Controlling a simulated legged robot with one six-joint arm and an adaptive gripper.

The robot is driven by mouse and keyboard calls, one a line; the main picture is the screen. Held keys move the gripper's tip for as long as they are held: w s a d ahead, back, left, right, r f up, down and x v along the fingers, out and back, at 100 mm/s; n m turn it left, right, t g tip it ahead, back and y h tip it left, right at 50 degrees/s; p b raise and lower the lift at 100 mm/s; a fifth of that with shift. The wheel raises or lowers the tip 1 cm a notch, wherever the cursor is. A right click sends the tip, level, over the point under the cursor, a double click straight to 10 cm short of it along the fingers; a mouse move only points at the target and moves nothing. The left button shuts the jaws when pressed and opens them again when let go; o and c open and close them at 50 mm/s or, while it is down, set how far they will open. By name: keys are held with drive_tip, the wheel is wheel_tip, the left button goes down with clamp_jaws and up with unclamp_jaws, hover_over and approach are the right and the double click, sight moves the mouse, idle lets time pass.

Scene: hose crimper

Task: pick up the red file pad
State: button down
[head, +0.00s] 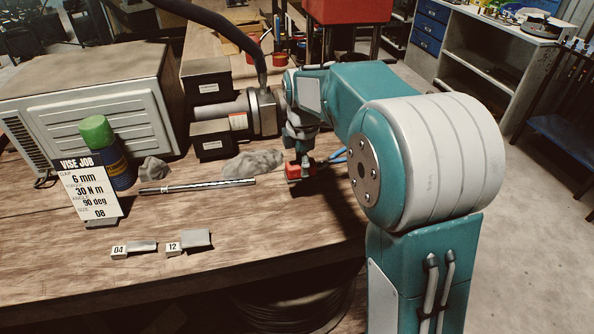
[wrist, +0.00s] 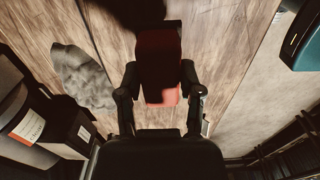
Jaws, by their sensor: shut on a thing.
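The red file pad (head: 294,170) is at the right part of the wooden bench, under the end of my arm. In the wrist view the red file pad (wrist: 160,95) lies between the two dark fingers of my gripper (wrist: 160,80). The fingers touch its two sides, and its upper part there is in dark shadow. In the head view my gripper (head: 303,160) is small and partly hidden by its own wrist. I cannot tell whether the pad is clear of the bench top.
A grey rag (head: 253,163) and a metal rod (head: 198,187) lie left of the pad. A crimper (head: 235,115) stands behind. A sign reading VISE JOB (head: 90,190), a green-capped can (head: 117,165) and small tagged pieces (head: 196,240) are further left.

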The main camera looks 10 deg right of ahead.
drive_tip(key=s+d+r, duration=0.1)
drive_tip(key=s+r, duration=0.5)
drive_tip(key=s, duration=0.4)
drive_tip(key=shift+s+d, duration=0.25)
drive_tip(key=shift+s, duration=0.15)
drive_tip(key=shift+r, duration=0.1)
